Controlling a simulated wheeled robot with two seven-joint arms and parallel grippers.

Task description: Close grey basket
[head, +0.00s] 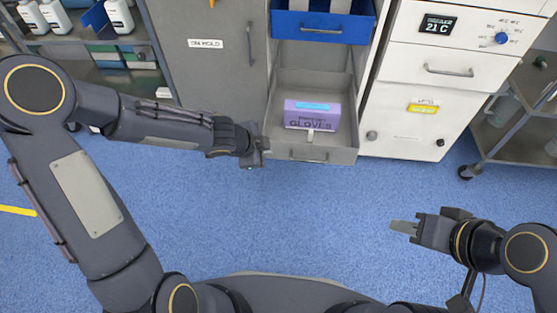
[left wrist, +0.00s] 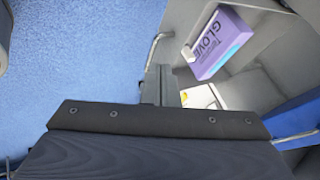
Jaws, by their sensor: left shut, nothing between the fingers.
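The grey basket (head: 345,148) is a low pull-out drawer, standing open under the blue drawer. A purple glove box (head: 312,114) lies in it, and a handle (head: 309,157) runs along its front. My left gripper (head: 262,150) is shut and empty at the basket's left front corner; I cannot tell if it touches. In the left wrist view, the gripper's fingers (left wrist: 159,85) show beside the basket's front wall, with the glove box (left wrist: 222,42) beyond. My right gripper (head: 404,228) is over the floor, away from the basket; its finger gap is not clear.
A blue drawer (head: 322,28) is above the basket. A grey cabinet door (head: 215,75) is to the left, and white drawers (head: 445,65) are to the right. A grey wheeled cart (head: 510,125) stands at far right. The blue floor before the basket is clear.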

